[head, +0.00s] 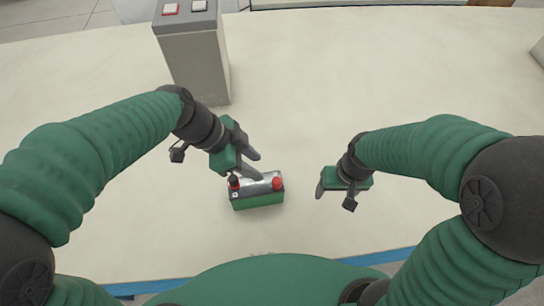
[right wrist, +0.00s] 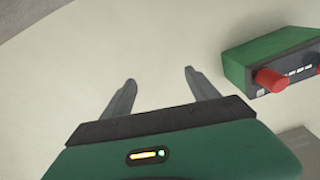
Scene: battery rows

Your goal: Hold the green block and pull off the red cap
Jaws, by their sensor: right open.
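The green block (head: 258,202) lies on the table in the middle of the head view, with a grey top and a red cap (head: 277,183) at its right end. A second red piece (head: 233,184) is at its left end, with something dark beside it. My left gripper (head: 260,167) is open just above and behind the block; I cannot tell whether it touches. My right gripper (head: 320,188) is open and empty, to the right of the block. In the right wrist view, its fingers (right wrist: 159,76) are apart, and the block (right wrist: 262,50) with a red cap (right wrist: 270,80) is at the upper right.
The pale table (head: 330,90) is clear behind and right of the block. Its blue front edge (head: 375,257) is near my body.

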